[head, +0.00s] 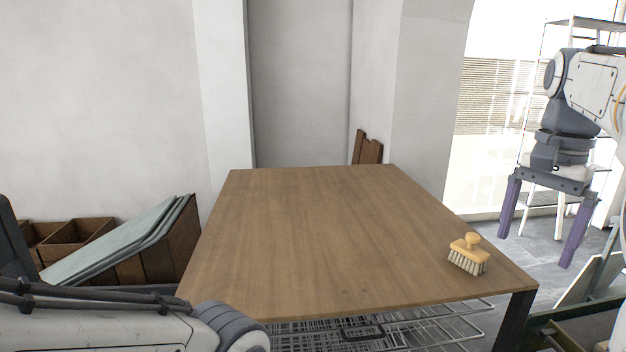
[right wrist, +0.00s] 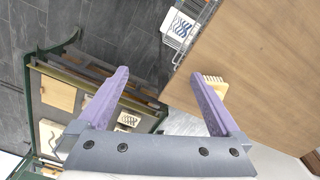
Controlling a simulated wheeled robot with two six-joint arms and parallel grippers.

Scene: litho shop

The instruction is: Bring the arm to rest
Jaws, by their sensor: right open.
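My right gripper (head: 537,222) is open and empty, with purple fingers pointing down, in the air beyond the right edge of the wooden table. In the right wrist view its two fingers (right wrist: 158,98) are spread apart with nothing between them. My left arm (head: 110,325) comes in at the lower left of the head view; its gripper is out of view. A brush (head: 468,254) with a yellow wooden body, a knob and pale bristles stands on the table near its right front corner. The brush also shows, partly hidden by a finger, in the right wrist view (right wrist: 217,84).
The wooden table (head: 310,230) is otherwise bare. A wire rack (head: 380,328) is under it. Wooden bins with pale boards (head: 120,245) stand at the left. In the right wrist view a green-framed cart (right wrist: 75,90) holding several blocks is below the gripper. Metal shelving (head: 580,22) stands behind.

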